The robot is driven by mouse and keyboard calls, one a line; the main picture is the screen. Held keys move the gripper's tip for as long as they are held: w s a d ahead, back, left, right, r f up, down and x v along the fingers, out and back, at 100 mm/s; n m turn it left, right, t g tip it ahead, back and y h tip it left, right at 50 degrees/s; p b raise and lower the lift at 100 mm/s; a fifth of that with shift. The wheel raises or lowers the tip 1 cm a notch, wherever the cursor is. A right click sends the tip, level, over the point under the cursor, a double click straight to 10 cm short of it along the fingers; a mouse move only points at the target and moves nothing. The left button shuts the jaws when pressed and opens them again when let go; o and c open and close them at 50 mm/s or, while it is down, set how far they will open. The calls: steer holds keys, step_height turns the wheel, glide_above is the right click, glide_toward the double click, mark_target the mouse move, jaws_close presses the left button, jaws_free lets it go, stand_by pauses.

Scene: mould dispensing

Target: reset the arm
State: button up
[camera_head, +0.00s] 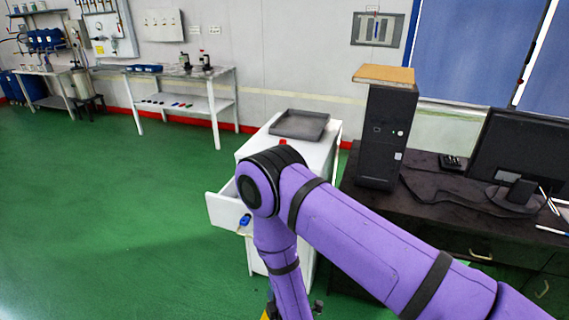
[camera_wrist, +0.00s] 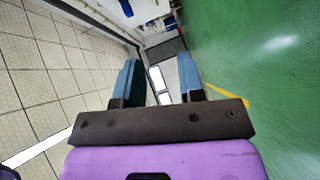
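My purple arm reaches across the lower middle of the head view, bends at a black joint in front of the white cabinet (camera_head: 322,150), and points down from there. The head view does not show my gripper's fingers; the bottom edge cuts them off. In the wrist view my gripper (camera_wrist: 158,80) has two blue-teal fingers set apart with a gap between them. Nothing is held between them. Floor and a distant bright patch show through the gap.
The cabinet has an open drawer (camera_head: 224,211) on its left and a dark tray (camera_head: 299,125) on top. A black computer tower (camera_head: 386,138) and monitor (camera_head: 515,150) stand on the dark desk (camera_head: 425,180) at right. Green floor (camera_head: 110,210) at left is clear.

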steer(key=w+d+r+m+g+h, duration=0.1)
steer(key=w+d+r+m, duration=0.2)
steer(key=r, duration=0.5)
steer(key=w+d+r+m+g+h, duration=0.1)
steer(key=w+r+m, duration=0.1)
steer(key=w+r, duration=0.55)
steer(key=w+d+r+m+g+h, duration=0.1)
steer(key=w+d+r+m, duration=0.15)
steer(key=r, duration=0.65)
steer(key=d+r+m+g, duration=0.1)
steer(key=d+r+m, duration=0.3)
steer(key=r, duration=0.6)
steer(key=s+d+r+m+g+h, duration=0.2)
steer(key=s+d+r+m+g, duration=0.15)
steer(key=s+d+r, duration=1)
steer(key=s+d+r+m+g+h, duration=0.1)
steer(key=s+d+r+m, duration=0.1)
steer(key=s, duration=0.7)
steer(key=s+d+r+m+g, duration=0.1)
steer(key=s+d+r+m, duration=0.2)
steer(key=s+d, duration=0.4)
steer(key=shift+s+r+m+h, duration=0.2)
steer(key=shift+s+m+h, duration=0.25)
steer(key=shift+s, duration=0.8)
